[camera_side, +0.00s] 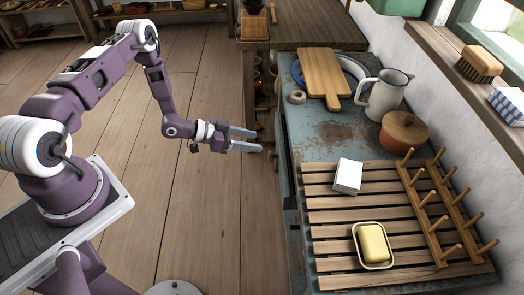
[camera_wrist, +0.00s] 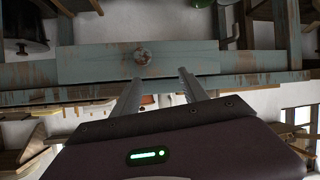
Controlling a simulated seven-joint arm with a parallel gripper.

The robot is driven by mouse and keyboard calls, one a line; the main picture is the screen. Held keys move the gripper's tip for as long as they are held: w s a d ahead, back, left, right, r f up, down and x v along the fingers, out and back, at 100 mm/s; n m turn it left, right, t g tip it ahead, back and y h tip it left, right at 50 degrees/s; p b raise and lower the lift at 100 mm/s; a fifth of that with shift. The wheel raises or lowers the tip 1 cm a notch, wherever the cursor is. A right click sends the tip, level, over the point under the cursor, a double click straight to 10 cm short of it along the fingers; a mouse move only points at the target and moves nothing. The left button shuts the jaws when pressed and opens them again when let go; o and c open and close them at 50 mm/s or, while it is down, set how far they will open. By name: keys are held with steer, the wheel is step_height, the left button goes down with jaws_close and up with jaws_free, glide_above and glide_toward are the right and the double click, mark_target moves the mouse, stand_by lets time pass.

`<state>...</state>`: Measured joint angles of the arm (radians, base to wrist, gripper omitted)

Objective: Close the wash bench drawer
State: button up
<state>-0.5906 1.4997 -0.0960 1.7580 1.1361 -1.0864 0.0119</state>
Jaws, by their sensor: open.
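The wash bench (camera_side: 335,128) has a worn blue-green top and runs along the right of the side view. Its drawer front shows in the wrist view as a worn blue-green panel (camera_wrist: 95,62) with a round rusty knob (camera_wrist: 142,56). In the side view a narrow strip of the drawer (camera_side: 284,145) shows at the bench's left edge; how far it stands out is hard to tell. My gripper (camera_side: 256,140) is open and empty, level in front of the bench's left side, its fingers pointing at the drawer. In the wrist view the fingertips (camera_wrist: 160,76) appear just below the knob; contact cannot be told.
On the bench stand a cutting board (camera_side: 322,72), a white jug (camera_side: 388,95), a lidded brown pot (camera_side: 404,132), and a slatted rack (camera_side: 330,203) with a white block (camera_side: 348,176) and a butter dish (camera_side: 372,246). The wooden floor (camera_side: 215,215) before the bench is clear.

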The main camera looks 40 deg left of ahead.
steer(key=w+d+f+m+g+h, duration=0.1)
steer(key=w+d+f+m+h, duration=0.1)
steer(key=d+f+m, duration=0.1)
steer(key=shift+d+f, duration=0.8)
steer(key=shift+d, duration=0.1)
jaws_close()
stand_by(0.9)
